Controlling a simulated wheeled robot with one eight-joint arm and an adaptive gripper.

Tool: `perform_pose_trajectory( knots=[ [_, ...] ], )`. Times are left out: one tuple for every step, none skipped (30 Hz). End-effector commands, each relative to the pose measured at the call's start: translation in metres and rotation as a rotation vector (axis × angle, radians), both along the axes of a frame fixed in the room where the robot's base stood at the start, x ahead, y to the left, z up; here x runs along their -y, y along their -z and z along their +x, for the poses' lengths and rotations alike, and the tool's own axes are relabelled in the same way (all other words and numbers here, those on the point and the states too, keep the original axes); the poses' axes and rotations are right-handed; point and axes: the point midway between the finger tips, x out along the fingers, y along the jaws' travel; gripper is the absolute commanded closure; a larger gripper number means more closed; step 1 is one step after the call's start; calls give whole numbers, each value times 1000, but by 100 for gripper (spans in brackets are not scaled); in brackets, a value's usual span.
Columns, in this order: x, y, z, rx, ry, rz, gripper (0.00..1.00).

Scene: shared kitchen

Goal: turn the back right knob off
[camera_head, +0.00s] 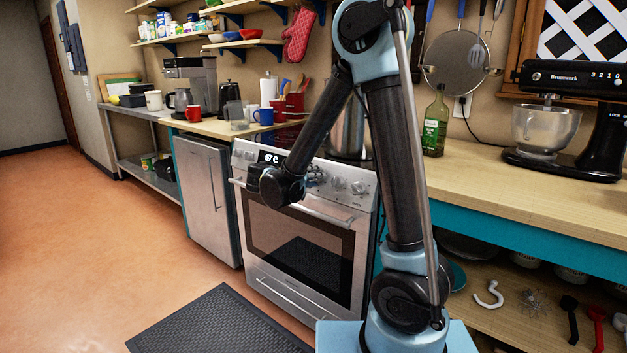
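The stove (300,235) stands at centre, with a steel front and a black glass oven door. Its sloped panel has a lit display (270,157) and round knobs to either side. My arm reaches down across the stove.
A tall steel pot (347,130) stands on the cooktop behind my arm. A green bottle (435,124) and a mixer (575,120) stand on the right counter. Blue and red mugs are on the left counter. A black mat (215,325) lies before the stove; floor to the left is clear.

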Motion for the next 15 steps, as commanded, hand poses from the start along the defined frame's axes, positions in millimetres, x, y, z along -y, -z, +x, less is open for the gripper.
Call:
perform_pose_trajectory(
  knots=[
    [-1,1,0,-1,-1,1,91],
    [-1,1,0,-2,-1,2,91],
    [-1,1,0,-2,-1,1,91],
    [-1,1,0,-3,-2,0,91],
    [-1,1,0,-4,-3,-1,91],
    [-1,1,0,-6,-4,-4,91],
    [-1,1,0,-10,-5,-8,91],
    [-1,1,0,-13,-7,-11,91],
    [-1,1,0,-19,-10,-20,91],
    [-1,1,0,-25,-14,-27,91],
    [-1,1,0,-32,-17,-35,91],
    [-1,1,0,-41,-23,-48,91],
    [-1,1,0,-51,-27,-60,91],
    [-1,1,0,-60,-33,-72,91],
    [-1,1,0,-75,-40,-90,91]
  ],
)
